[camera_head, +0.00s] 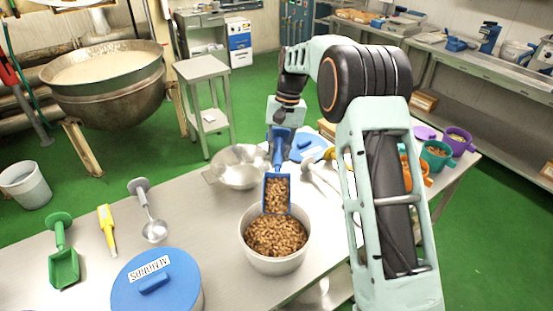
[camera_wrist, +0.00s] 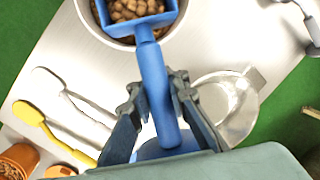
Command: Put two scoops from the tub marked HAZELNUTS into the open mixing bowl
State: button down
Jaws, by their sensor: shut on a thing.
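My gripper (camera_head: 284,118) is shut on the handle of a blue scoop (camera_head: 277,152); the wrist view shows the fingers (camera_wrist: 155,92) on both sides of it. The scoop's pan holds brown nuts (camera_head: 277,194) and hangs over an open pale tub (camera_head: 272,265) of similar nuts. I cannot tell whether the pan touches the nuts below. No HAZELNUTS label shows on this tub. A steel mixing bowl (camera_head: 228,181) stands open just behind and left of the tub; it also shows in the wrist view (camera_wrist: 222,88). Its visible inside looks empty.
A tub with a blue lid (camera_head: 190,290), labelled ALMONDS upside down, stands front left. A green scoop (camera_head: 64,268), yellow utensil (camera_head: 107,230) and steel ladle (camera_head: 154,231) lie left. Small coloured pots (camera_head: 436,156) stand at right. A large kettle (camera_head: 110,100) stands beyond the table.

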aim_at(276, 178)
jog(key=shift+s+a+f+t, duration=0.1)
jog(key=shift+s+f+t, duration=0.2)
jog(key=shift+f+t, duration=0.25)
jog(key=shift+s+f+t, duration=0.3)
jog(key=shift+f+t, duration=0.15)
jog(key=shift+f, duration=0.05)
jog(key=s+f+t+b, duration=0.1)
jog(key=f+b, duration=0.2)
jog(key=b, duration=0.2)
jog(key=s+f+t+b, duration=0.1)
jog(key=f+b, duration=0.2)
jog(key=b, duration=0.3)
jog(key=s+f+t+b, duration=0.1)
jog(key=f+b, duration=0.3)
jog(key=b, duration=0.1)
jog(key=shift+s+r, duration=0.15)
jog(key=shift+s, duration=0.05)
jog(key=s+f+g+p, duration=0.1)
jog(key=g+p, duration=0.1)
jog(key=p, duration=0.3)
jog(key=shift+f+g, duration=0.15)
jog(key=shift+g, duration=0.15)
